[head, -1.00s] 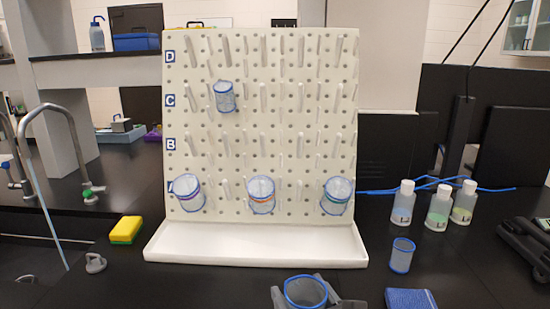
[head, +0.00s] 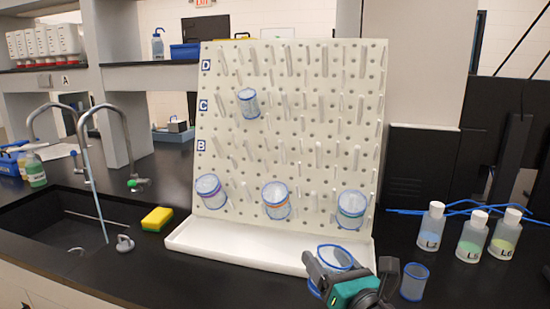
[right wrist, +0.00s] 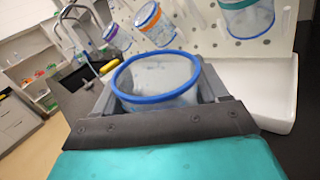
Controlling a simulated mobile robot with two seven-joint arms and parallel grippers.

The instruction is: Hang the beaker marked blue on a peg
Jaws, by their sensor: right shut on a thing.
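My right gripper (head: 345,277) is shut on a clear beaker with a blue rim (head: 334,257), in front of the drying board's tray. In the right wrist view the held beaker (right wrist: 158,80) sits between the two fingers with its open mouth showing; any coloured band below its rim is hidden. The white pegboard (head: 290,135) has slanted pegs in rows lettered at its left edge. A small blue-rimmed beaker (head: 248,103) hangs near row C. Three beakers hang in the lowest row, with purple (head: 211,191), orange (head: 276,201) and green (head: 351,210) bands. My left gripper is out of view.
Another small blue-rimmed beaker (head: 414,282) stands on the bench right of my gripper. Several white-capped bottles (head: 471,238) stand farther right. The white tray (head: 270,254) is empty. A sponge (head: 157,219) and the sink lie left. Most middle and upper pegs are free.

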